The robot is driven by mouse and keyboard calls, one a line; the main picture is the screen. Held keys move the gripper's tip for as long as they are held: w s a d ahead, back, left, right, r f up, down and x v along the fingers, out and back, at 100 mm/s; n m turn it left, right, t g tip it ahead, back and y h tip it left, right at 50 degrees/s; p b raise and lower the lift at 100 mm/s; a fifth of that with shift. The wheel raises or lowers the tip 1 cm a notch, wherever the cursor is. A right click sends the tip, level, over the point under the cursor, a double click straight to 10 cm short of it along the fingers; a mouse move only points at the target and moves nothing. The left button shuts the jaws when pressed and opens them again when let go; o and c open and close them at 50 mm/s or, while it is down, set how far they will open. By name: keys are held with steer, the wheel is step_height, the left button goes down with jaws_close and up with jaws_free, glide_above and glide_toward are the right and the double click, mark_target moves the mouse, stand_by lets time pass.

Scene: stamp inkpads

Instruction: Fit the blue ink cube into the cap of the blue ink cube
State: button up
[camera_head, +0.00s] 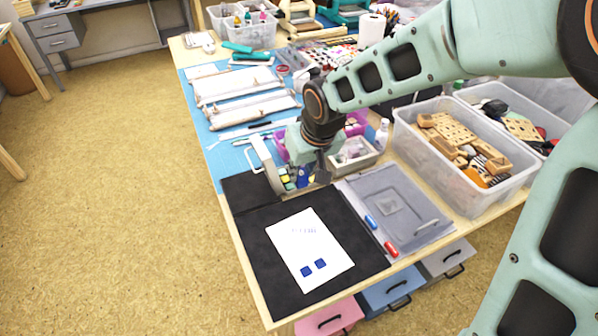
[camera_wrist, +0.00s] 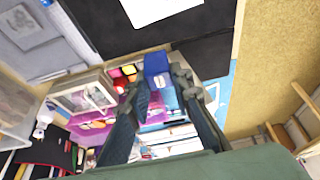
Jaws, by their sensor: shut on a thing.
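My gripper (camera_head: 304,176) is low over the far edge of the black mat, beside a small group of coloured cubes (camera_head: 287,178). In the wrist view my gripper (camera_wrist: 158,82) has its two fingers on either side of the blue ink cube (camera_wrist: 157,66), shut on it. The blue ink cube shows only as a small dark blue patch (camera_head: 303,178) in the head view, partly hidden by my gripper. The coloured cubes also show in the wrist view (camera_wrist: 122,74), close beside the blue one. I cannot make out the cap of the blue ink cube in either view.
A white paper (camera_head: 305,235) with two blue stamp prints lies on the black mat (camera_head: 258,265). A grey tray (camera_head: 425,232) with a blue piece (camera_head: 370,221) and a red piece (camera_head: 391,248) lies to the right. A clear bin (camera_head: 455,195) of wooden parts stands behind it.

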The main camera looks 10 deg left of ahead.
steer(key=shift+a, duration=0.25)
steer(key=w+a+f, duration=0.1)
steer(key=w+f, duration=0.1)
steer(key=w, duration=0.2)
steer(key=w+a+f, duration=0.1)
steer(key=w+f, duration=0.2)
steer(key=w+a+f+b, duration=0.1)
steer(key=w+f, duration=0.2)
steer(key=w, duration=0.1)
steer(key=shift+w, duration=0.35)
steer(key=shift+w+a+f, duration=0.15)
steer(key=shift+w+f, duration=0.35)
steer(key=shift+d+b+x, duration=0.15)
steer(key=shift+x, duration=0.75)
steer(key=shift+d+b+x, duration=0.15)
steer(key=shift+x, duration=0.75)
steer(key=shift+s+f, duration=0.15)
steer(key=shift+f, duration=0.05)
